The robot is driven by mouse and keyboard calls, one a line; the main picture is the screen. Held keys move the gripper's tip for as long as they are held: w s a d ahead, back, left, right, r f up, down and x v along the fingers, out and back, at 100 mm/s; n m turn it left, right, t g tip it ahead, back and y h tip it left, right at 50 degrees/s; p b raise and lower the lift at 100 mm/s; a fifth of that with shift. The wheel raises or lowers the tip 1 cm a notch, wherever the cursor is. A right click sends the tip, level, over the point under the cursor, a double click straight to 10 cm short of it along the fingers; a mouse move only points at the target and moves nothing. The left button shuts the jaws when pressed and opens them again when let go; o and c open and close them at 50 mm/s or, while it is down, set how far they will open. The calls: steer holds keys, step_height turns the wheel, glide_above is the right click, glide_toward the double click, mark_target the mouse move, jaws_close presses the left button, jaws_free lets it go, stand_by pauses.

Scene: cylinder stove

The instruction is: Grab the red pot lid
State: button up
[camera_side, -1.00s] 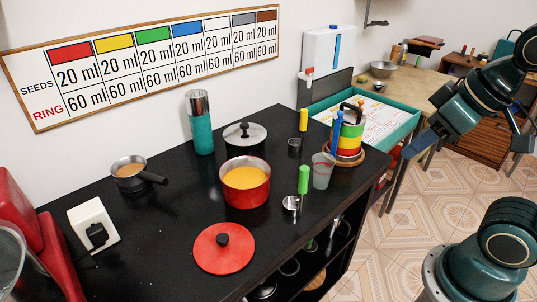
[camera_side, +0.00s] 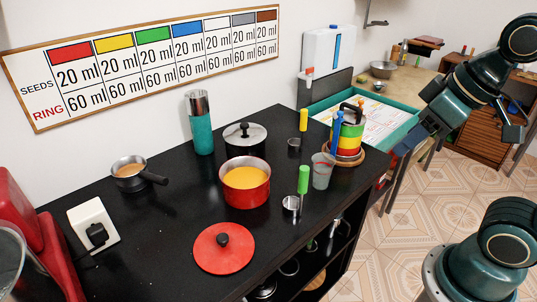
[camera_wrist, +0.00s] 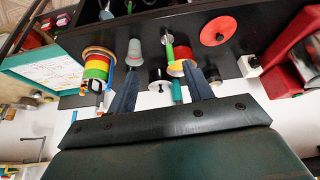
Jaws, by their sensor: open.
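The red pot lid (camera_side: 210,257) is a flat red disc with a black knob. It lies on the black counter at the front, left of and nearer than the red pot (camera_side: 247,194). In the wrist view the lid (camera_wrist: 212,27) shows at the top, right of centre, beyond the fingers. My gripper (camera_side: 402,146) is at the right in the side view, near the counter's right end, well away from the lid. In the wrist view my gripper (camera_wrist: 160,76) has its two fingers spread apart with nothing held.
A coloured ring stack (camera_side: 347,140), a grey cup (camera_side: 322,172) and a green-handled tool (camera_side: 303,180) stand between my gripper and the lid. A small pan (camera_side: 129,172), a silver-lidded pot (camera_side: 244,136) and a flask (camera_side: 201,130) are farther back. Bare counter surrounds the lid.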

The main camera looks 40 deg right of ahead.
steer(key=w+a+n+g, duration=0.2)
steer(key=w+a+n, duration=0.2)
steer(key=w, duration=0.5)
steer(key=n+g+y, duration=0.1)
steer(key=n+g, duration=0.2)
steer(key=n, duration=0.8)
glide_above(222, 237)
steer(key=d, duration=0.2)
step_height(222, 237, down, 17)
steer(key=shift+a+f, duration=0.2)
steer(key=shift+f, duration=1.2)
steer(key=shift+a+f, duration=0.25)
steer(key=shift+f, duration=1.2)
steer(key=shift+a+f, duration=0.2)
steer(key=shift+f, duration=1.2)
steer(key=shift+a+f, duration=0.2)
steer(key=shift+f, duration=1.1)
steer(key=shift+a+f, duration=0.15)
steer(key=shift+f, duration=1.1)
